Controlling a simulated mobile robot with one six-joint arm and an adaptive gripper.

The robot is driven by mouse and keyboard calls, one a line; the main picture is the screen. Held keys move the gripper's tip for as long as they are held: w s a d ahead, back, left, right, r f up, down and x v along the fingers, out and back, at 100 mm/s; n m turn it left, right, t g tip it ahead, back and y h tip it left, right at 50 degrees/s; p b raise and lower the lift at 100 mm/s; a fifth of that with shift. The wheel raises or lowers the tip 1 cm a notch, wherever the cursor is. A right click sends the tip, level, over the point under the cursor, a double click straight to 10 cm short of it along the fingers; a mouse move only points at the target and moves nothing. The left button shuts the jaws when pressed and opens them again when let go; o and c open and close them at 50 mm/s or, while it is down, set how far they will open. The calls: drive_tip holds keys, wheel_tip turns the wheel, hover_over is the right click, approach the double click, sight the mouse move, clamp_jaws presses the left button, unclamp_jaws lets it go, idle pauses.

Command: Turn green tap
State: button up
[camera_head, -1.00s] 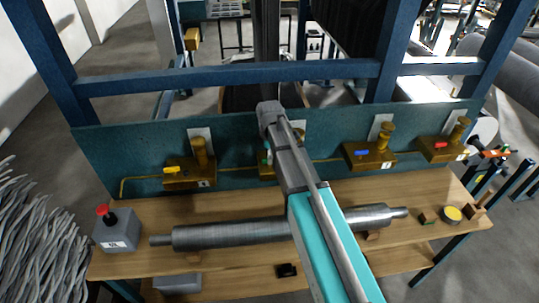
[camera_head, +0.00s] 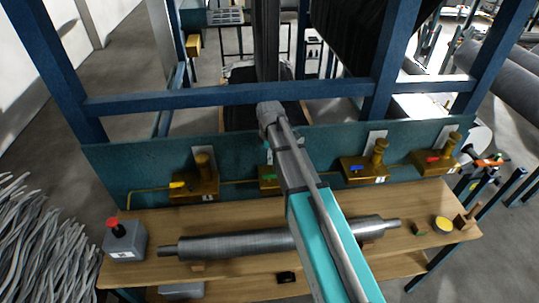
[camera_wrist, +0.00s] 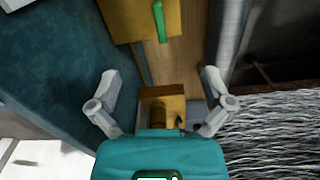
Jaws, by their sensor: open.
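The green tap is a green lever (camera_wrist: 159,20) on a brass valve body (camera_wrist: 135,22) at the top of the wrist view. In the head view its brass body (camera_head: 268,183) is on the teal panel, second from the left, partly hidden by my arm. My gripper (camera_wrist: 160,75) is open and empty in the wrist view, with its two grey fingers spread wide. The green lever lies beyond the fingertips, apart from them. In the head view my arm hides most of the gripper.
Brass valves with yellow (camera_head: 178,185), blue (camera_head: 356,168) and red (camera_head: 433,159) levers share the teal panel (camera_head: 130,180). A metal roller (camera_head: 240,243) lies on the wooden bench below, beside a grey box with a red button (camera_head: 123,240). A blue frame beam (camera_head: 225,97) crosses above.

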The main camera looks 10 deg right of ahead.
drive_tip(key=s+d+f+m+b, duration=0.4)
drive_tip(key=s+f+m+b, duration=0.4)
drive_tip(key=s, duration=0.1)
drive_tip(key=s+d+f+m+b, duration=0.4)
drive_tip(key=s+f+m+b, duration=0.3)
drive_tip(key=s+m+b, duration=0.1)
drive_tip(key=shift+s+d+f+m, duration=0.35)
drive_tip(key=shift+s+m, duration=0.15)
drive_tip(key=shift+s, duration=0.6)
idle(0.4)
idle(1.4)
